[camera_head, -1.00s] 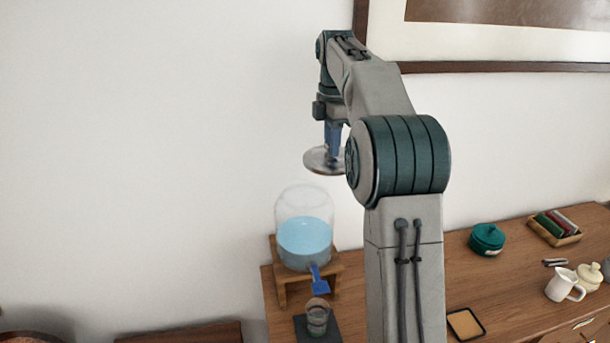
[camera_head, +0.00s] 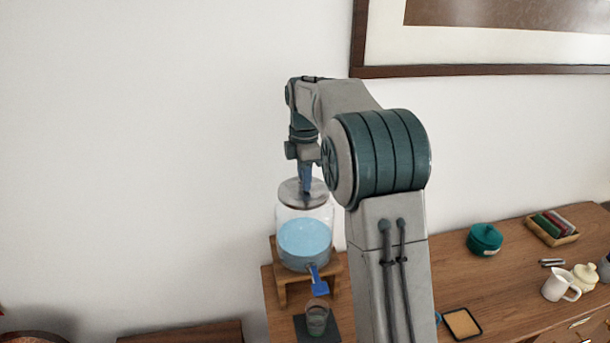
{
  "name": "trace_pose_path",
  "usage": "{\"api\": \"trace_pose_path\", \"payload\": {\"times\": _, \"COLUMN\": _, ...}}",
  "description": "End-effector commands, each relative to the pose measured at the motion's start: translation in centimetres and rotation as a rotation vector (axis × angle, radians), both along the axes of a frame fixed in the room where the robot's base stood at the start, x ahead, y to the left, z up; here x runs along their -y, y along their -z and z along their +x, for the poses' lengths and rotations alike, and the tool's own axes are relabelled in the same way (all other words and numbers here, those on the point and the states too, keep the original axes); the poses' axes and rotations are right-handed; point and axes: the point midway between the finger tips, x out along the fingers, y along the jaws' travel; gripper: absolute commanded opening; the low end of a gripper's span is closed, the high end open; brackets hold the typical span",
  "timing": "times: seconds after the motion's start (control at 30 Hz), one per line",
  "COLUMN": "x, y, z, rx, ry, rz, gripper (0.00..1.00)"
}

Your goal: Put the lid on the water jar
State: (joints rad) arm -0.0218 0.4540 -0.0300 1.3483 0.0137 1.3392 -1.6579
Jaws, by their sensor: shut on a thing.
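The water jar (camera_head: 305,241) is a clear glass dispenser with blue water and a blue tap (camera_head: 319,284). It stands upright on a wooden stand (camera_head: 281,287) at the left end of the cabinet. My gripper (camera_head: 305,189) is shut on the round metallic lid (camera_head: 292,196), pointing down from above. The lid is roughly level and sits over the mouth of the jar. I cannot tell whether it touches the rim.
A glass (camera_head: 317,317) stands on a dark mat (camera_head: 301,329) below the tap. A teal pot (camera_head: 485,239), a box of packets (camera_head: 552,227), a white pitcher (camera_head: 560,286) and a cream pot (camera_head: 586,276) are on the right. The wall is close behind the jar.

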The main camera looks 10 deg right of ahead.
Motion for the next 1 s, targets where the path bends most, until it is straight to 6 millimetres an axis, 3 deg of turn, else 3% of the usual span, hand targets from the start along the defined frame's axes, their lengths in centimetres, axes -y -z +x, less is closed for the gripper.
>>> {"api": "trace_pose_path", "payload": {"times": 0.13, "x": 0.0, "y": 0.4, "z": 0.0, "rx": 0.000, "ry": 0.000, "rz": 0.000, "gripper": 0.00}}
{"api": "trace_pose_path", "payload": {"times": 0.17, "x": 0.0, "y": 0.3, "z": 0.0, "rx": 0.000, "ry": 0.000, "rz": 0.000, "gripper": 0.29}}
{"api": "trace_pose_path", "payload": {"times": 0.23, "x": 0.0, "y": 0.3, "z": 0.0, "rx": 0.000, "ry": 0.000, "rz": 0.000, "gripper": 0.45}}
{"api": "trace_pose_path", "payload": {"times": 0.63, "x": 0.0, "y": -0.5, "z": 0.1, "rx": 0.002, "ry": 0.000, "rz": 0.000, "gripper": 0.45}}
{"api": "trace_pose_path", "payload": {"times": 1.0, "x": 0.1, "y": -7.2, "z": 0.1, "rx": 0.004, "ry": 0.000, "rz": -0.001, "gripper": 0.45}}
